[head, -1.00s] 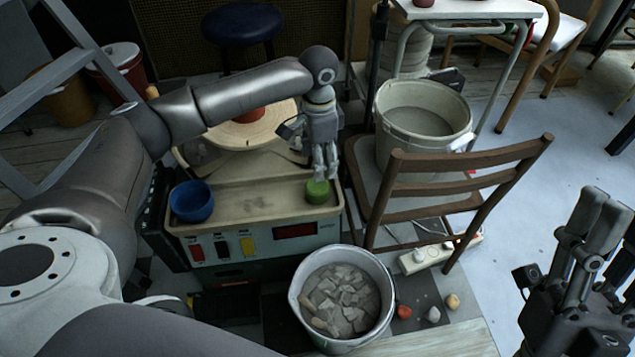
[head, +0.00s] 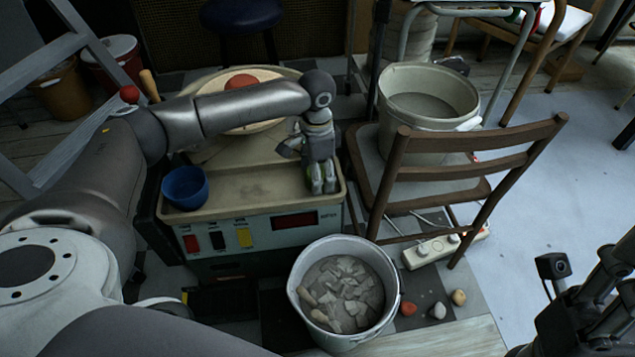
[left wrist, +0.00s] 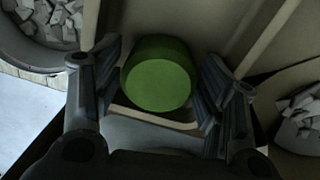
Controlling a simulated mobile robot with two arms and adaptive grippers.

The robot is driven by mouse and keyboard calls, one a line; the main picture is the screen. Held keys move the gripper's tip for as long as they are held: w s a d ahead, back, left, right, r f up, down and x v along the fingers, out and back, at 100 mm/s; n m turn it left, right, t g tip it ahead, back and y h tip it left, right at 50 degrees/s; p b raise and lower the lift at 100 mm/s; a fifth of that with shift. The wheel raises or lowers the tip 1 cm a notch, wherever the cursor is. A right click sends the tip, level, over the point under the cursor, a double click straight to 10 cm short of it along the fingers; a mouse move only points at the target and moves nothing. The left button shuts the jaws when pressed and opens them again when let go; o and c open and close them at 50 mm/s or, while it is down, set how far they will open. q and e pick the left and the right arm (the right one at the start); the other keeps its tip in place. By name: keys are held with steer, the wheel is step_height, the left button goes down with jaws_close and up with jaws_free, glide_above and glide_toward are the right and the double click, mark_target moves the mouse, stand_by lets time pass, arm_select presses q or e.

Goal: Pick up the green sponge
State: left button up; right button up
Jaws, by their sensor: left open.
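The green sponge shows in the left wrist view as a short round cylinder (left wrist: 158,82) standing on the tan tray top (head: 250,190) of the wheel unit. My left gripper (left wrist: 160,92) is open, with one finger on each side of the sponge and small gaps seeming to remain. In the head view my left gripper (head: 323,187) points down at the tray's right end and hides most of the sponge. My right gripper (head: 612,280) is at the right edge, away from the tray and partly cut off; its opening is unclear.
A blue bowl (head: 185,188) stands at the tray's left end. A bucket of shards (head: 296,290) stands in front. A wooden chair (head: 470,165) carrying a large bucket (head: 428,125) stands close on the right. The tray middle is clear.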

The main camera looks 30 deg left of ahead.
arm_select(q)
steer(key=shift+f, duration=0.35)
steer(key=c, duration=0.6)
steer(key=shift+r, duration=0.25)
